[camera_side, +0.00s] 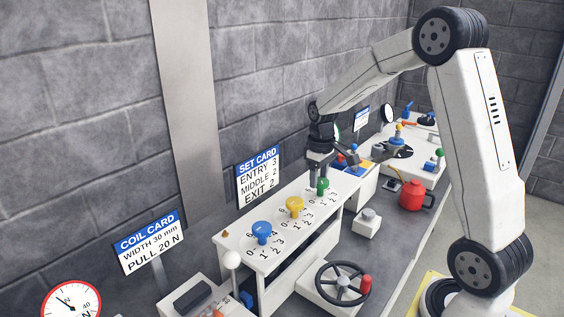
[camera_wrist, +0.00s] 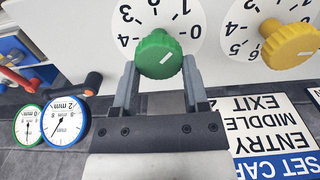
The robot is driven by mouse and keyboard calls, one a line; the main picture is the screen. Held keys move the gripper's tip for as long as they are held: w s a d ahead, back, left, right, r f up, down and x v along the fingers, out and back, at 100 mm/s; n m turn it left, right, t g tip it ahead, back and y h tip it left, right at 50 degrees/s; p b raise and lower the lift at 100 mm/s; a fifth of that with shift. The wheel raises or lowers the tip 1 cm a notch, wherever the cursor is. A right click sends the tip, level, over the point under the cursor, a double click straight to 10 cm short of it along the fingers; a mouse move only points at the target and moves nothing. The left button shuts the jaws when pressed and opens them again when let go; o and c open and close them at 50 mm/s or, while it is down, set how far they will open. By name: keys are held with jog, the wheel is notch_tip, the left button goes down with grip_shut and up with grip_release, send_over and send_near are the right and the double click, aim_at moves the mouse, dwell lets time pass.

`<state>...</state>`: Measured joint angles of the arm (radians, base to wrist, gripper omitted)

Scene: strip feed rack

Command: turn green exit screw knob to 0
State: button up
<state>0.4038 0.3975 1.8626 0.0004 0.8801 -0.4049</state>
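The green exit screw knob (camera_wrist: 158,55) stands on a white dial (camera_wrist: 150,14) numbered around its edge. Its white mark slants up and right in the wrist view, roughly toward the 1, with the 0 farther right. My gripper (camera_wrist: 160,75) has its two fingers spread on either side of the knob. Whether they touch it is unclear. In the side view the green knob (camera_side: 322,186) is at the far end of the knob row, with my gripper (camera_side: 319,172) right at it, pointing down.
The yellow knob (camera_side: 295,206) and blue knob (camera_side: 262,232) stand on the same white panel (camera_side: 232,244). The set card (camera_side: 258,176) behind reads entry 3, middle 2, exit 2. Two round gauges (camera_wrist: 62,122) lie left in the wrist view. A black handwheel (camera_side: 343,284) is in front.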

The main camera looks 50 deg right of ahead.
grip_shut()
jog(key=shift+m, duration=0.4)
jog(key=m, duration=0.3)
jog(key=shift+d, duration=0.15)
jog(key=m, duration=0.5)
jog(key=shift+s+d, duration=0.1)
jog(key=shift+s, duration=0.05)
jog(key=o, duration=0.7)
grip_release()
